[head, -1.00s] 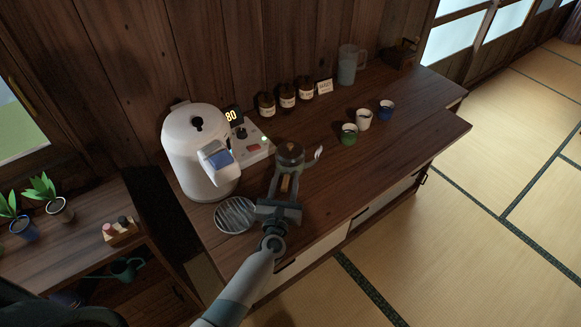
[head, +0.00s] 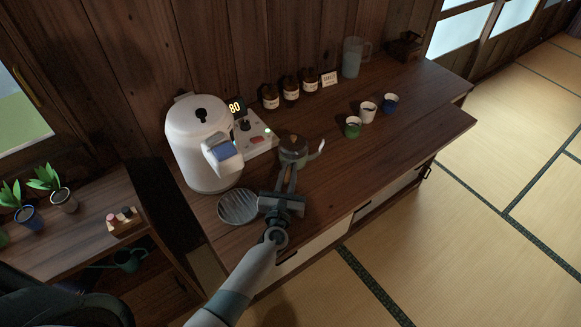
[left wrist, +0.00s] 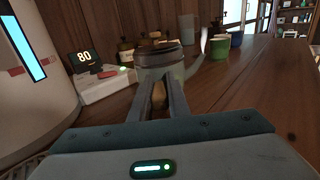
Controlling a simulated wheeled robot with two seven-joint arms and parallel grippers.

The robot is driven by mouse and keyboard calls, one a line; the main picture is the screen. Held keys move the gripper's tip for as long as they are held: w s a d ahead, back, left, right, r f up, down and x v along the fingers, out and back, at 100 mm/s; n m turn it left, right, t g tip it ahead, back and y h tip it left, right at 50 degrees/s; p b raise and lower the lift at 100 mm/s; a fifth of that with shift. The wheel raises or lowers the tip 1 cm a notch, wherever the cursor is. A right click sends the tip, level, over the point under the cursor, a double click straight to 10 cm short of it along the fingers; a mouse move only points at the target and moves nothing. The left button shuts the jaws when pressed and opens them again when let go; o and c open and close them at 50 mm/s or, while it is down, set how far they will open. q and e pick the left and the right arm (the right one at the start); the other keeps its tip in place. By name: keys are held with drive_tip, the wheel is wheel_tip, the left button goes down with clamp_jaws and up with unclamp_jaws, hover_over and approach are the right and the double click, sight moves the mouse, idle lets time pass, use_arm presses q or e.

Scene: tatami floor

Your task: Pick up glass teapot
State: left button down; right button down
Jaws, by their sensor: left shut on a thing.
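The glass teapot (head: 294,151) is a small clear pot with a dark lid and a pale spout pointing right. It is upright at the counter, right of the white water boiler. It also shows in the left wrist view (left wrist: 160,62), straight ahead. My left gripper (head: 287,172) reaches it from the front and is shut on its wooden side handle (left wrist: 158,95). The two fingers lie on either side of the handle in the left wrist view. The pot's underside is hidden, so I cannot tell whether it touches the counter. My right gripper is not in view.
The white boiler (head: 196,150) and its control panel (head: 250,138) stand close on the left. A round slatted drip tray (head: 238,207) lies left of my gripper. Three cups (head: 368,112) stand to the right, jars (head: 290,90) behind. The right front counter (head: 400,140) is clear.

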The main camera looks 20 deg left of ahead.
use_arm(q)
drive_tip(key=shift+r+p, duration=4.15)
drive_tip(key=shift+r, duration=0.9)
drive_tip(key=shift+f, duration=0.1)
